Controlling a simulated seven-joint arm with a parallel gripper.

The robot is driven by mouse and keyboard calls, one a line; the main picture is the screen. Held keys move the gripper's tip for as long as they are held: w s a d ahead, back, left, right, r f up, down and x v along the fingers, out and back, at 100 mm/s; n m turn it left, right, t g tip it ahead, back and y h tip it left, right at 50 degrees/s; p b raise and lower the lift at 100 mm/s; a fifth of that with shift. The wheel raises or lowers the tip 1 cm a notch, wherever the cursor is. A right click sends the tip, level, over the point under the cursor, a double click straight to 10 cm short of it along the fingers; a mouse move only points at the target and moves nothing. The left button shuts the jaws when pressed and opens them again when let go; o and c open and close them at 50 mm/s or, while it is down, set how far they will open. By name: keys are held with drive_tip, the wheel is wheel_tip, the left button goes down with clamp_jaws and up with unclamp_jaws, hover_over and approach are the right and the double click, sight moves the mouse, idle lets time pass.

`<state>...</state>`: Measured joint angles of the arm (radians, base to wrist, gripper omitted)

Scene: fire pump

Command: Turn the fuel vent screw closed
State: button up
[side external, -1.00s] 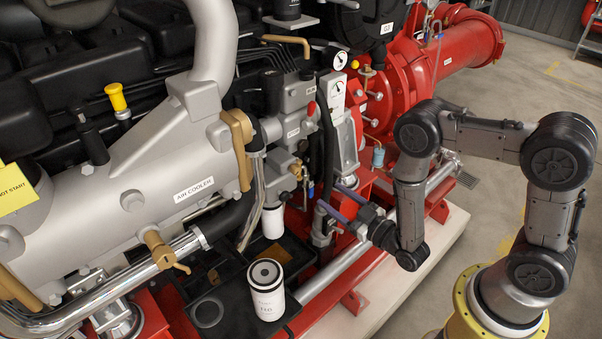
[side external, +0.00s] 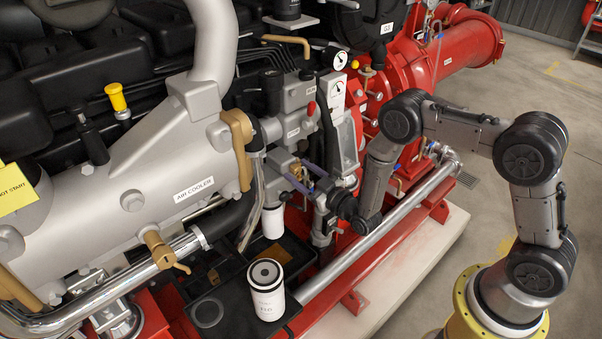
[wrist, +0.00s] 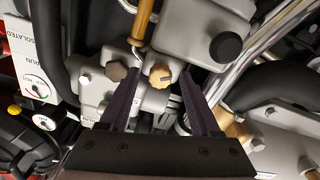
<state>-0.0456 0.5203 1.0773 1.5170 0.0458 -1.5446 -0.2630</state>
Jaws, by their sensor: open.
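The fuel vent screw appears to be the brass knob with a slot (wrist: 160,75) on a grey housing in the wrist view. My gripper (wrist: 161,88) is open, with one dark finger to each side of the screw and a gap on both sides. I cannot tell how far the fingertips are from it in depth. In the side external view my gripper (side external: 300,175) points left at the grey fuel block (side external: 277,168). The screw is too small there to make out clearly.
A white filter canister (side external: 267,290) and a chrome rail (side external: 380,228) lie below my gripper.

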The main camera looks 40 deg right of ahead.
clamp_jaws()
drive_tip(key=shift+m, duration=0.3)
drive_tip(key=m, duration=1.1)
drive_tip(key=shift+m, duration=0.3)
drive_tip(key=m, duration=0.6)
drive_tip(key=shift+f, duration=0.1)
drive_tip(key=m, duration=0.5)
drive_tip(key=shift+s+m, duration=0.1)
drive_tip(key=shift+m, duration=0.3)
